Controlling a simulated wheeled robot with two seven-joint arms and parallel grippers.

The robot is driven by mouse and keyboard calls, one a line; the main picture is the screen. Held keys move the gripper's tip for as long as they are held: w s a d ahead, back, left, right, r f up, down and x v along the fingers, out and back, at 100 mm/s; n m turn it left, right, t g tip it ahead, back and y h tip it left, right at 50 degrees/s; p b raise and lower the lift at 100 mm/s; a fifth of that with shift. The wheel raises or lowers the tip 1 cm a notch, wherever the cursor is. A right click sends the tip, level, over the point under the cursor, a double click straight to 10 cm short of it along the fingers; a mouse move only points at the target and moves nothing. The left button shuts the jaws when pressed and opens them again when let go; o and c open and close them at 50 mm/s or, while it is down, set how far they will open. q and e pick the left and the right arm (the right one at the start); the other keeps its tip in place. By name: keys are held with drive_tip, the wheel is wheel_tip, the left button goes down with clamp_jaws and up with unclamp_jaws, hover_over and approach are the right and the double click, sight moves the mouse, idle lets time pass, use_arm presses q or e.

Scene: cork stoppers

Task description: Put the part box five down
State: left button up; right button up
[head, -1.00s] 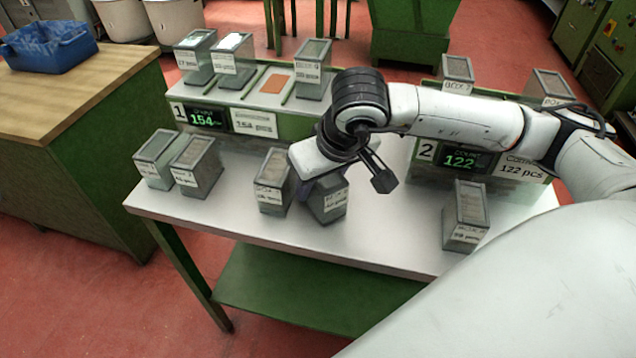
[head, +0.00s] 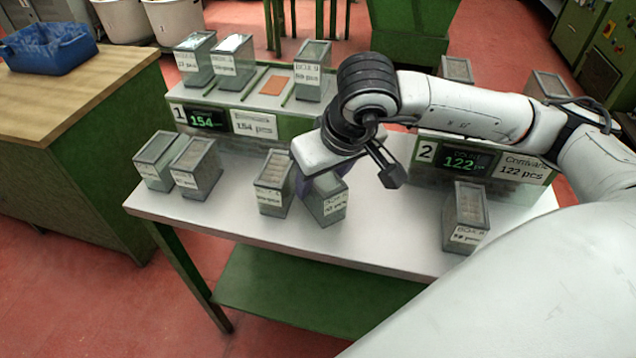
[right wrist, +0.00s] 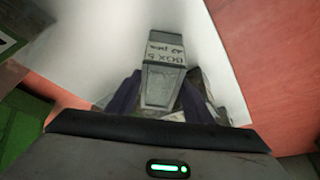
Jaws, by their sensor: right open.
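Box five (head: 331,207) is a small grey box with a white label, standing on the front part of the white table (head: 385,235). In the right wrist view, box five (right wrist: 163,72) shows its label upside down, reading "BOX 5" and a piece count. My right gripper (head: 323,181) is open just above and around the top of the box. Its dark purple fingers (right wrist: 160,98) are on either side of the box, with small gaps visible. The gripper and wrist hide part of the box's top. My left gripper is in neither view.
A similar box (head: 274,182) stands close on the left of box five. Two more boxes (head: 196,167) stand at the table's left end and one (head: 465,217) at the right. Counting scale 1 (head: 205,118) and scale 2 (head: 460,160) stand behind, with boxes on them.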

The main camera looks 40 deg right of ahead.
drive_tip(key=v, duration=0.9)
